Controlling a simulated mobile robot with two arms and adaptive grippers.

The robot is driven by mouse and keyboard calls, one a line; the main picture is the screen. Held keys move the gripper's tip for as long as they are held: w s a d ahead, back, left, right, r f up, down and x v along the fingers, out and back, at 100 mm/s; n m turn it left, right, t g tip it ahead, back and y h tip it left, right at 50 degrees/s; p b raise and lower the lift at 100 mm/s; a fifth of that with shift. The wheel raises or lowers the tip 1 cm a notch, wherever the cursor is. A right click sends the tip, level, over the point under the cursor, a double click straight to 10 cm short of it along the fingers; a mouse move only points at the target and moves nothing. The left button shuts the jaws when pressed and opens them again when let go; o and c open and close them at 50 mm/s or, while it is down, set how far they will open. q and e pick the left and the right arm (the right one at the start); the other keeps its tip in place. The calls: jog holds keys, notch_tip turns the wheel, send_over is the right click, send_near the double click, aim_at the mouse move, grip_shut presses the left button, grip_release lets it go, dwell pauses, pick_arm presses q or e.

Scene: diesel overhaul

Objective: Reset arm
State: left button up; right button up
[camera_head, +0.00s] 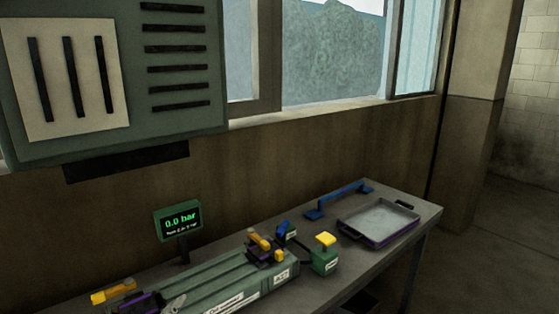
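Neither of my arms nor grippers shows in the head view. The bench (428,217) runs along the wall below the window. On it lies a long green fixture (225,284) with labels and yellow-handled parts (259,240). A small display (179,220) behind it reads 0.0 bar. A green box with a yellow top (325,255) stands to the right of the fixture.
A grey tray (378,219) with dark handles sits at the bench's right end, and a blue bar handle (338,199) lies behind it. A large green wall cabinet (176,65) hangs at upper left. The floor (500,250) right of the bench is clear.

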pick_arm(q)
jog(key=s+f+n+g, duration=0.5)
jog(key=s+f+g, duration=0.2)
jog(key=s+f, duration=0.45)
jog(key=s+f+n+g, duration=0.4)
jog(key=s+f+g, duration=0.3)
jog(key=s, duration=0.7)
notch_tip(320, 180, down, 27)
jog(key=s, duration=0.2)
jog(key=s+a+f, duration=0.2)
jog(key=s+f, duration=0.5)
jog(key=s, duration=0.1)
jog(key=s+a+f+g, duration=0.1)
jog(key=s+f, duration=0.7)
jog(key=shift+s+a+m+g+y, duration=0.2)
jog(key=shift+a+m+g+y, duration=0.1)
jog(key=shift+a+y, duration=0.1)
